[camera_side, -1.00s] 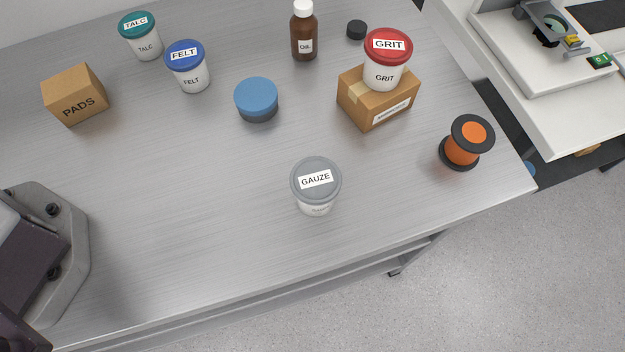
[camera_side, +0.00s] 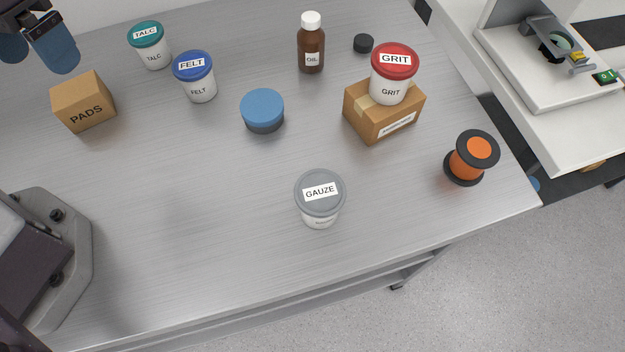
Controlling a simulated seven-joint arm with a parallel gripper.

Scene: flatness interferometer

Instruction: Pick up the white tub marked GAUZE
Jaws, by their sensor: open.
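The white tub marked GAUZE (camera_side: 320,198) stands upright near the front edge of the steel table, right of the middle. It has a grey lid with a white label, and nothing touches it. My gripper (camera_side: 32,58) is at the top left corner, above the table and partly cut off by the frame. Its blue fingers are apart with nothing between them. It is far from the GAUZE tub.
A PADS box (camera_side: 84,102), TALC tub (camera_side: 149,45), FELT tub (camera_side: 194,76), blue-topped puck (camera_side: 262,110), brown OIL bottle (camera_side: 311,44) and black cap (camera_side: 363,43) stand behind. The GRIT tub (camera_side: 394,74) sits on a carton (camera_side: 383,112). An orange spool (camera_side: 471,157) stands right. Around GAUZE is clear.

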